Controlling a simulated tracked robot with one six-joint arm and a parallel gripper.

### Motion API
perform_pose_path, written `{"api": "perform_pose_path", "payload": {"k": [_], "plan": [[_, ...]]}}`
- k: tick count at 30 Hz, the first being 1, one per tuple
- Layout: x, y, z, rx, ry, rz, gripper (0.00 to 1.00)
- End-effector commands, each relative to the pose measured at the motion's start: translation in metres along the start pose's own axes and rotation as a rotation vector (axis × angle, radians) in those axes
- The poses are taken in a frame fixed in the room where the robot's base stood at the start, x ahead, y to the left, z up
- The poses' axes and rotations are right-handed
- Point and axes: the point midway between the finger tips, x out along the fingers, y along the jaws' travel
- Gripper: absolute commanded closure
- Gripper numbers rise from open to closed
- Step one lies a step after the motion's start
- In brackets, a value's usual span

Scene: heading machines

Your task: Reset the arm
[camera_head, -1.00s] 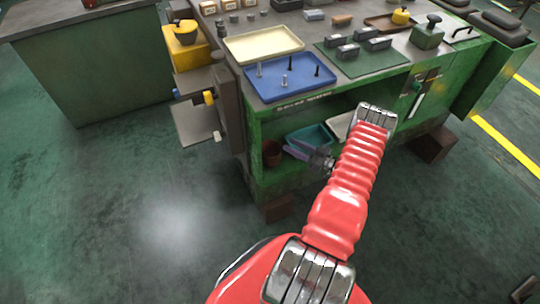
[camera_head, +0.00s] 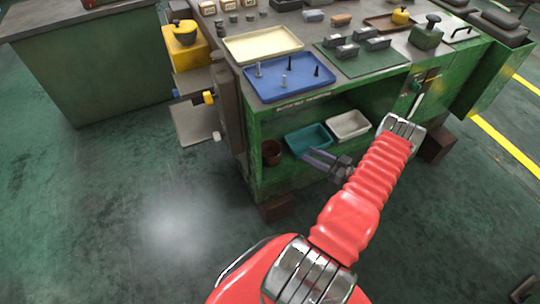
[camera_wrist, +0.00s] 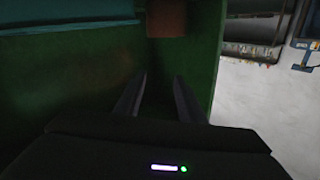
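My red arm (camera_head: 350,215) reaches from the bottom of the head view up and right toward the green machine bench. My gripper (camera_head: 310,155) is in front of the bench's lower shelf opening, pointing left. In the wrist view my gripper (camera_wrist: 157,82) has its two dark fingers apart, with nothing visible between them. Past the fingertips are a brown pot (camera_wrist: 167,18) and a teal tray edge (camera_wrist: 65,25). In the head view the pot (camera_head: 271,152) and teal tray (camera_head: 307,138) lie on the shelf behind the gripper.
A white tray (camera_head: 348,124) is on the shelf near my arm. The bench top holds a cream tray (camera_head: 262,44), a blue tray (camera_head: 290,88) with bolts, and a green mat (camera_head: 350,64) with blocks. The floor (camera_head: 110,190) at left is clear.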

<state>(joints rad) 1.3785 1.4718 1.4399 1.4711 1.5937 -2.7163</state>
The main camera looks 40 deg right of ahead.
Motion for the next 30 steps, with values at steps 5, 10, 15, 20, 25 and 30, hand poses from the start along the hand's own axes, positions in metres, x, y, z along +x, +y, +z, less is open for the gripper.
{"api": "perform_pose_path", "payload": {"k": [5, 10, 15, 20, 25, 30], "plan": [[0.001, 0.0, 0.0, 0.0, 0.0, -0.001, 0.64], [0.001, 0.0, 0.0, 0.0, 0.0, -0.001, 0.64], [0.001, 0.0, 0.0, 0.0, 0.0, -0.001, 0.64], [0.001, 0.0, 0.0, 0.038, 0.0, -0.001, 0.64], [0.001, 0.0, 0.005, 0.192, -0.022, 0.002, 0.64], [0.0, -0.017, 0.026, 0.443, -0.097, -0.021, 0.64]]}}
